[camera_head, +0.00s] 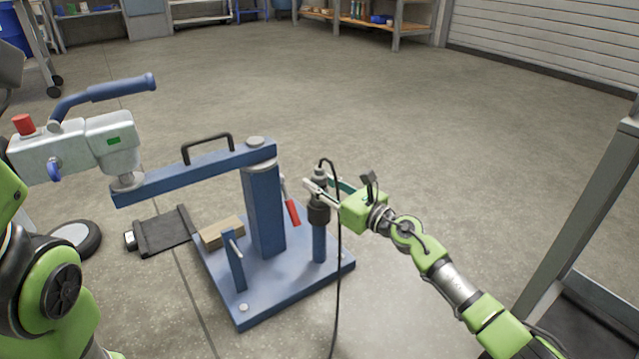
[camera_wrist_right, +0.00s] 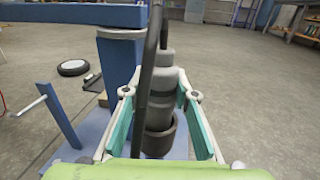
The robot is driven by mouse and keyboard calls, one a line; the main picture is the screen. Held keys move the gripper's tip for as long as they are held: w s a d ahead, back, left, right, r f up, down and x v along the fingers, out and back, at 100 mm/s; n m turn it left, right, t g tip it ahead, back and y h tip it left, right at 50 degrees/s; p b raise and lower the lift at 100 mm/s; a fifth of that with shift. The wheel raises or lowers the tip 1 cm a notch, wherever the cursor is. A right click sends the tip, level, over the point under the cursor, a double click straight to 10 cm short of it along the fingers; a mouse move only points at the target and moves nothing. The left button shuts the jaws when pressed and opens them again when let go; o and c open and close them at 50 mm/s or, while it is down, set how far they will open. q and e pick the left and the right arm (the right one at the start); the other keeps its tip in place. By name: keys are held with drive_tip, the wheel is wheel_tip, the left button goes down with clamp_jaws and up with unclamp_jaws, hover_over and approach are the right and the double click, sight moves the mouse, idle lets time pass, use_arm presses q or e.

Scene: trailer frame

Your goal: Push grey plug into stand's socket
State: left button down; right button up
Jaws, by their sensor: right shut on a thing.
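The grey plug (camera_head: 319,177) stands upright with a black cable looping from its top. My right gripper (camera_head: 318,191) reaches it from the right and is shut on it. In the right wrist view the plug (camera_wrist_right: 164,78) sits between the two fingers, with the cable in front of it. The dark round socket (camera_head: 319,214) tops a short blue post of the stand (camera_head: 303,273). In the wrist view the plug's lower end is at the mouth of the socket (camera_wrist_right: 158,143); how deep it sits I cannot tell. My left gripper is out of view.
The stand's thick blue column (camera_head: 263,210) and a red-handled lever (camera_head: 292,212) are left of the socket. A blue arm (camera_head: 190,174) carries a grey head unit (camera_head: 75,148). The cable (camera_head: 338,280) hangs to the floor. A grey frame (camera_head: 590,190) stands at right. Floor behind is clear.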

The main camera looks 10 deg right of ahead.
drive_tip(key=shift+f+b, duration=0.55)
drive_tip(key=shift+f, duration=0.15)
drive_tip(key=o, duration=1.3)
drive_tip(key=shift+r, duration=0.1)
drive_tip(key=v, duration=1.2)
